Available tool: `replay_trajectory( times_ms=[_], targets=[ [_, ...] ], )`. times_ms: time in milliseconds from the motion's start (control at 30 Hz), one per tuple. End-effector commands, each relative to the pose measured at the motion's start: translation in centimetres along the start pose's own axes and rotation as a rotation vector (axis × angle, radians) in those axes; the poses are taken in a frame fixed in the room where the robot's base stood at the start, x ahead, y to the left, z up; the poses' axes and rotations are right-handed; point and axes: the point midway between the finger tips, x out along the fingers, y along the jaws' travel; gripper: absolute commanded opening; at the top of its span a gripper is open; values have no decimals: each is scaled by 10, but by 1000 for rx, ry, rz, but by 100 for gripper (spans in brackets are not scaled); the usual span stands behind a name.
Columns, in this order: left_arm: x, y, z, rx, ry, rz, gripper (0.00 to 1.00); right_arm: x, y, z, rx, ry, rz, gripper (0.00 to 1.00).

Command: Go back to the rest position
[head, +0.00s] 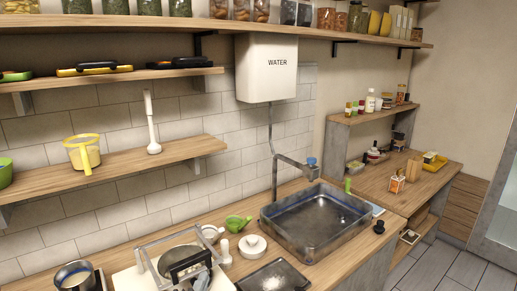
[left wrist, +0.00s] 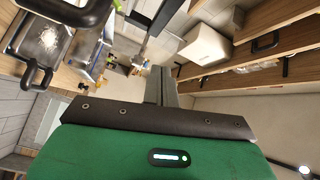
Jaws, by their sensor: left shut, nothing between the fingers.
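My left gripper (left wrist: 160,86) shows in the left wrist view, where its grey fingers are together with nothing between them. Its dark plate and the green housing fill the lower part of that view. The fingers point out over the room, apart from the counter and shelves, and touch nothing that I can see. In the head view I cannot clearly make out the left gripper. My right gripper is in neither view.
The wooden counter (head: 180,248) holds a sink (head: 318,222), a dark tray (head: 267,276), a pot (head: 76,276) and a black-handled item (head: 186,262). A lower side table (head: 378,176) stands at the right, beside open floor (head: 440,262).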

Motion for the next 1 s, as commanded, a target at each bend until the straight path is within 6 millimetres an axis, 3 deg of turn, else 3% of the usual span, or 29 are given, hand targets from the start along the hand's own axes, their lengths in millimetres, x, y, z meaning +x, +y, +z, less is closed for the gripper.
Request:
replay_trajectory(
  times_ms=[100, 300, 500, 800, 1000],
  targets=[
    [-41, 42, 46, -253, -198, 181, 0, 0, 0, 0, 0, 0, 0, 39],
    [-133, 108, 97, -619, -544, 459, 0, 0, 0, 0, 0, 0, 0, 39],
    [-213, 143, 114, -837, -806, 645, 0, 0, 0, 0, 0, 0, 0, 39],
    [-310, 163, 116, -1023, -1106, 834, 0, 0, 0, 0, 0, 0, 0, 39],
    [-294, 214, 132, -1014, -1111, 843, 0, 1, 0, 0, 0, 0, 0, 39]
  ],
)
